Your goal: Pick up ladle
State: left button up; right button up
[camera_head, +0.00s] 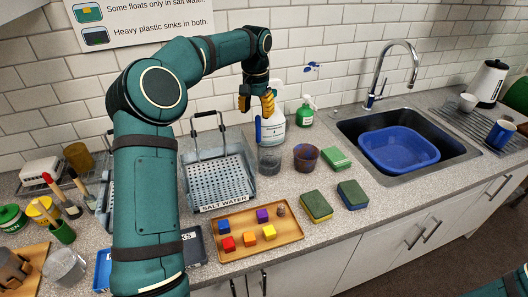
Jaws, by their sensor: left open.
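No ladle can be made out for certain. A thin upright blue piece (258,130), perhaps a handle, shows just below my left gripper (256,104), above a clear glass (269,159); I cannot tell what it belongs to. My left gripper is open, pointing down with yellow fingertips, in front of a white bottle (274,127). I cannot tell whether it touches the blue piece. My right gripper is out of view.
A brown cup (306,158), sponges (316,205) and a wooden tray (285,236) of coloured blocks lie nearby. A sink with a blue basin (400,165) is at right. My left arm hides the counter's left part.

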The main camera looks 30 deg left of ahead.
pick_arm(q)
jog(key=b, duration=0.1)
send_over(258, 142)
jog(key=shift+w+a+f, duration=0.1)
jog(key=shift+w+f, duration=0.1)
jog(key=shift+f, duration=1.45)
jog(key=shift+w+a+f, duration=0.1)
jog(key=shift+w+f, duration=0.05)
jog(key=shift+f, duration=1.45)
jog(key=shift+c, duration=0.3)
grip_shut()
